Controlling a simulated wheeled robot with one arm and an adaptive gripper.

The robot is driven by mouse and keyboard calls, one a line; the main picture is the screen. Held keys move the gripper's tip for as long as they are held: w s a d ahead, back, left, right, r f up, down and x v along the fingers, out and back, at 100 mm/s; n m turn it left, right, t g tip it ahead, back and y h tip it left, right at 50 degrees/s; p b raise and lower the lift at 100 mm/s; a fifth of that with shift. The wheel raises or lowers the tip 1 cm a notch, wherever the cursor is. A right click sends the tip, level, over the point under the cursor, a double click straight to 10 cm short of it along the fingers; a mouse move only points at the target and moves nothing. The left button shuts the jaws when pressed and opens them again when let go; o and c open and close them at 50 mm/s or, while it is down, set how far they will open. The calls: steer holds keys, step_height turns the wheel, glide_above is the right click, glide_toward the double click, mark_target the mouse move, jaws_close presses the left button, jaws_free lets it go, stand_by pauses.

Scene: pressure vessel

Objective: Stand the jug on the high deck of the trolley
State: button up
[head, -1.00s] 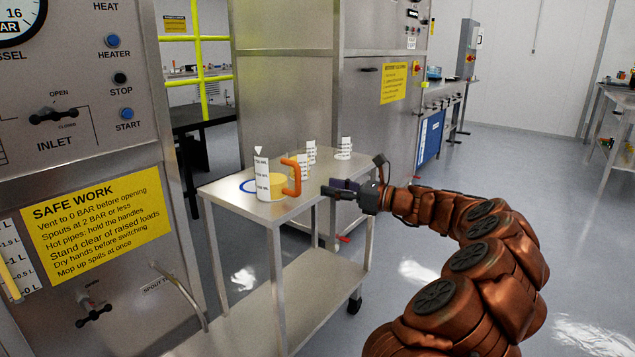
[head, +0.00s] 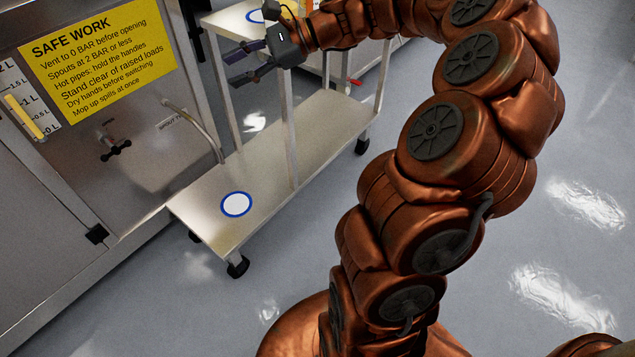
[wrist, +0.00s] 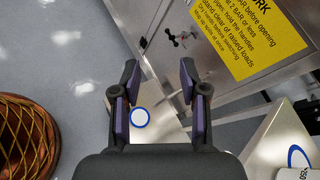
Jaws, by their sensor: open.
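The trolley's high deck (head: 225,22) is at the top of the head view, with part of a blue ring mark (head: 255,16) on it. In the wrist view the high deck (wrist: 272,130) is at lower right. A white labelled piece (wrist: 298,173) at the bottom right corner may be the jug, cut off by the frame. In the head view the jug is not clearly seen. My gripper (head: 238,66) is open and empty beside the high deck, above the low deck (head: 270,150). The wrist view shows its spread fingers (wrist: 158,68) with nothing between them.
The low deck is bare except for a blue ring mark (head: 236,204). A bent spout pipe (head: 195,125) and a black valve handle (head: 114,150) stick out from the vessel panel at left. A yellow sign (head: 100,60) is above them. The floor at right is clear.

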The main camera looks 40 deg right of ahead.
steer(key=s+a+f+n+g+h, duration=0.2)
steer(key=s+a+f+n+g, duration=0.25)
steer(key=s+a, duration=0.3)
steer(key=s+a+f+n+g+h, duration=0.25)
steer(key=s+a+f+n, duration=0.2)
steer(key=s+a, duration=0.3)
steer(key=s+d+f+n+g+h, duration=0.1)
steer(key=s+d+f+n+h, duration=0.1)
steer(key=s, duration=0.4)
steer(key=s+d+f+n+g+h, duration=0.1)
steer(key=s+d+f+n+h, duration=0.1)
steer(key=s, duration=0.4)
steer(key=s+d+f+n+g+h, duration=0.1)
steer(key=s+d+f+n+h, duration=0.2)
steer(key=s+n, duration=0.2)
steer(key=shift+s+d+n+g, duration=0.15)
steer(key=shift+s+n+g, duration=0.15)
steer(key=shift+s, duration=0.7)
steer(key=shift+h, duration=0.25)
